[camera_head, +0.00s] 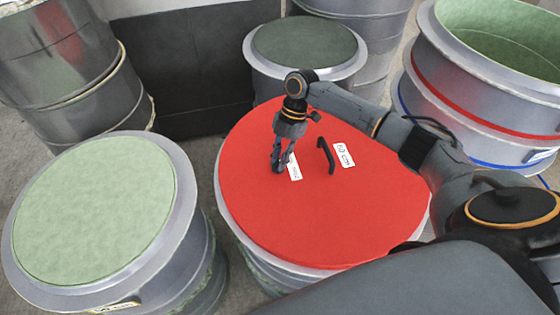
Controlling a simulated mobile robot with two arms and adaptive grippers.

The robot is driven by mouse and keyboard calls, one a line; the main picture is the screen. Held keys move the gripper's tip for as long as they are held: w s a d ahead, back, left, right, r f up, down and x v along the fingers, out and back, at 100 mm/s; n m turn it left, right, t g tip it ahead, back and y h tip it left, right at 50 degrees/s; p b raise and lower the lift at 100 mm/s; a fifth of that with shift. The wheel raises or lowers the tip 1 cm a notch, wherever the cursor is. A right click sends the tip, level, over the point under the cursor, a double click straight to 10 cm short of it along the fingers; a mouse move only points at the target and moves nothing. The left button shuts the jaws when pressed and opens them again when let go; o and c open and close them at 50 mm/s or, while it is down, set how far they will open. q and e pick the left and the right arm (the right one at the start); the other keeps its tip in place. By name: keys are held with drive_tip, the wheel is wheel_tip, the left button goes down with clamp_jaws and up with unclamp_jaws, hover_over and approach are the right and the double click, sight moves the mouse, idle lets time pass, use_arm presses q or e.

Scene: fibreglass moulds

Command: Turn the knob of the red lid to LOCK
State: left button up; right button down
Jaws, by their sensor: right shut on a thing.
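The red lid (310,220) lies flat on a round grey mould in the middle of the view. My right gripper (281,167) points down at the lid, left of its middle, and is shut on the knob, which its fingers mostly hide. A small white label (295,168) lies right beside the fingers; its print is too small to read. A black bar handle (325,155) stands on the lid to the right of the gripper. A second white label (343,155) is just right of the handle. The knob's setting cannot be told. My left gripper is not in view.
A mould with a pale green top (90,210) stands at the left. A mould with a dark green top (305,47) stands behind the lid. An open mould with red and blue bands (480,105) is at the right. Stacked metal drums (60,60) stand at the back left.

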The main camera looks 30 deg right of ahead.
drive_tip(key=shift+n+b, duration=0.3)
drive_tip(key=shift+n, duration=0.5)
drive_tip(key=shift+g, duration=0.3)
drive_tip(key=c, duration=1.4)
unclamp_jaws()
drive_tip(key=shift+o, duration=0.2)
drive_tip(key=shift+r, duration=0.1)
drive_tip(key=v, duration=1.1)
drive_tip(key=shift+r, duration=0.45)
drive_tip(key=shift+w, duration=0.15)
